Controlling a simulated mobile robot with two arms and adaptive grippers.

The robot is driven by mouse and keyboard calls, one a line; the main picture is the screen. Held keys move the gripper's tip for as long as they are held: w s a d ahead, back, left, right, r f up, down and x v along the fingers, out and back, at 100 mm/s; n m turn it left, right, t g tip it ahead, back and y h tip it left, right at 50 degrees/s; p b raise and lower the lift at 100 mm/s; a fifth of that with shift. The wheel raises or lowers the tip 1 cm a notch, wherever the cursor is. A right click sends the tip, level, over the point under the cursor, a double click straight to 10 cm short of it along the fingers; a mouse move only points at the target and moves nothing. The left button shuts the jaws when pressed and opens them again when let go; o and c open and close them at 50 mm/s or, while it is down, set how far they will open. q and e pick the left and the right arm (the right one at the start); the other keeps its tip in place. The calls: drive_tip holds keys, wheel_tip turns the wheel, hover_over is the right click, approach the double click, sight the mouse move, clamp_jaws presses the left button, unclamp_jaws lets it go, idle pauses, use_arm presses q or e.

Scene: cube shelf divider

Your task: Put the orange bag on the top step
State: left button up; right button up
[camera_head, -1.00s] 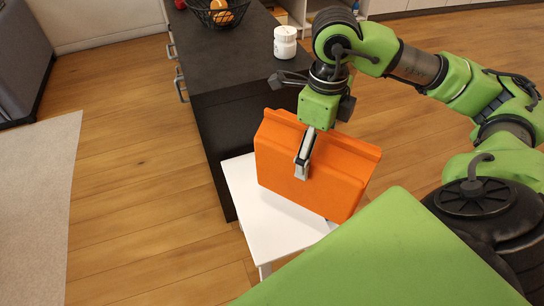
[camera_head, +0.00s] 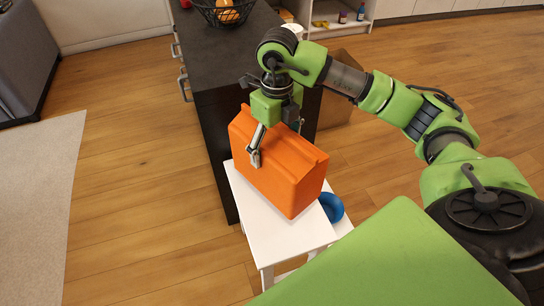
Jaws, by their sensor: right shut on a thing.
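The orange bag (camera_head: 285,170) is a boxy, upright case over the white step stool, in the middle of the view. My right gripper (camera_head: 256,158) is shut on the bag at its upper near side, with a finger across its front face. The white top step (camera_head: 272,228) shows below and in front of the bag. I cannot tell whether the bag's bottom touches the step. My left gripper is not in view.
A dark counter (camera_head: 222,60) stands behind the stool, with a wire fruit basket (camera_head: 222,12) on it. A blue round object (camera_head: 332,207) sits right of the top step, lower down. An open shelf (camera_head: 340,14) is at the back.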

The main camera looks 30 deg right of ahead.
drive_tip(key=shift+w+a+f, duration=0.2)
drive_tip(key=shift+w+f, duration=0.25)
drive_tip(key=shift+f, duration=0.1)
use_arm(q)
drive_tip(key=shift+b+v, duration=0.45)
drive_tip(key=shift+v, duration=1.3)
use_arm(e)
drive_tip(key=shift+w+f, duration=0.2)
drive_tip(key=shift+f, duration=1.5)
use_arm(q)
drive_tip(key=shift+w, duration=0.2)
use_arm(e)
drive_tip(key=shift+f, duration=0.15)
drive_tip(key=o, duration=1.9)
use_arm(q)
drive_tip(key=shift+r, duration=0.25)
